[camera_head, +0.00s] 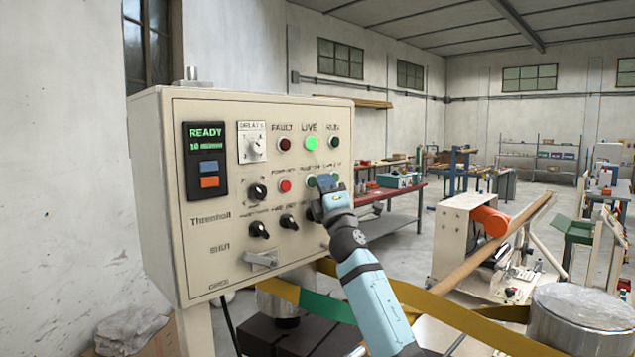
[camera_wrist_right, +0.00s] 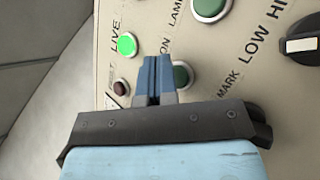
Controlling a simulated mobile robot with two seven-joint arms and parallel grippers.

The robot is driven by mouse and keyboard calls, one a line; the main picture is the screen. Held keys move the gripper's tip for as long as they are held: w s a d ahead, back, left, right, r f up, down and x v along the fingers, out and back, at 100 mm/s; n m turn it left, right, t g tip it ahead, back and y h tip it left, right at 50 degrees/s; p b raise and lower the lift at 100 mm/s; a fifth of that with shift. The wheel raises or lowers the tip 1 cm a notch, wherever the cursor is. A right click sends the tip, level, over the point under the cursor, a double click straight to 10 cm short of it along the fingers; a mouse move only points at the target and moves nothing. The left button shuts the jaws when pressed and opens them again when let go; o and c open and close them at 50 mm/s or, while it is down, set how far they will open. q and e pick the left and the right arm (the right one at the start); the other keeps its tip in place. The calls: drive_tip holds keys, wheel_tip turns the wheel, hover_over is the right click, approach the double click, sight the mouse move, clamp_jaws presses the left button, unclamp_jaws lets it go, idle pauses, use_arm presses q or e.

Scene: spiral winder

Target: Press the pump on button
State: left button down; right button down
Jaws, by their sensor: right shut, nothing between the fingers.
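The control panel (camera_head: 225,240) stands at the left in the head view, with rows of lamps, buttons and knobs. A green button (camera_head: 311,181) sits right of the red button (camera_head: 285,186). In the right wrist view a green button (camera_wrist_right: 183,76) under a label ending "ON" shows beside my fingertips and is partly hidden by them. My right gripper (camera_head: 326,182) is shut and empty, its fingers (camera_wrist_right: 156,72) pointing at the panel face. I cannot tell whether the tips touch it. My left gripper is not in view.
The LIVE lamp (camera_head: 311,143) is lit green, and the display (camera_head: 205,138) reads READY. Another green button (camera_wrist_right: 208,8) labelled LAMP and a black knob (camera_wrist_right: 300,46) are close by. Yellow belts (camera_head: 455,312) and a metal drum (camera_head: 580,305) stand at the lower right.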

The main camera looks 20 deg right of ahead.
drive_tip(key=shift+a+r, duration=0.15)
drive_tip(key=shift+a, duration=0.05)
drive_tip(key=shift+s+a+f, duration=0.1)
drive_tip(key=shift+a+f, duration=0.2)
drive_tip(key=shift+f, duration=0.15)
drive_tip(key=s+p, duration=0.1)
drive_tip(key=s+d+p, duration=0.1)
drive_tip(key=s, duration=0.1)
drive_tip(key=s+p, duration=0.1)
drive_tip(key=shift+s+d+f, duration=0.1)
drive_tip(key=shift+s+d, duration=0.15)
drive_tip(key=shift+d, duration=0.15)
idle(0.8)
